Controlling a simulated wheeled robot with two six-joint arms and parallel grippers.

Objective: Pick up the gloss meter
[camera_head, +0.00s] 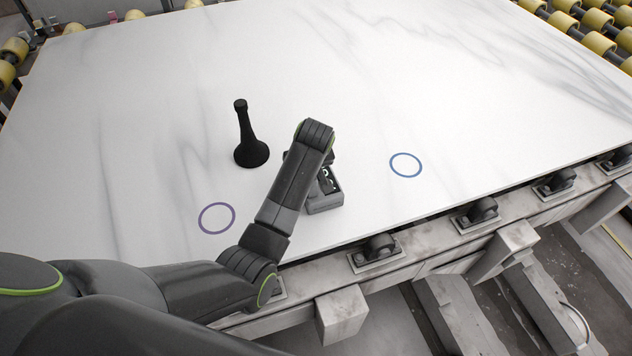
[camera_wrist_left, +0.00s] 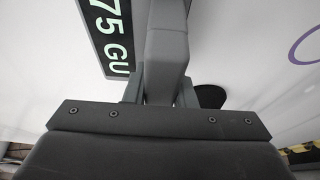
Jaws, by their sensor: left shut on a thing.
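The gloss meter (camera_head: 325,200) is a small dark grey device near the front edge of the white stone slab, partly hidden behind my left arm in the head view. In the left wrist view the gloss meter (camera_wrist_left: 112,38) shows a black display reading "75 GU" and a grey upright part. My left gripper (camera_wrist_left: 162,92) is shut on this grey part, with a finger on each side. In the head view the fingers are hidden by my arm. I cannot tell whether the meter touches the slab. My right gripper is in neither view.
A black flared stand (camera_head: 249,145) is upright on the slab (camera_head: 430,90), left of the meter. A purple ring (camera_head: 217,203) marks the slab at left, a blue ring (camera_head: 405,154) at right. Rollers line the slab's edges. The slab's back and right are clear.

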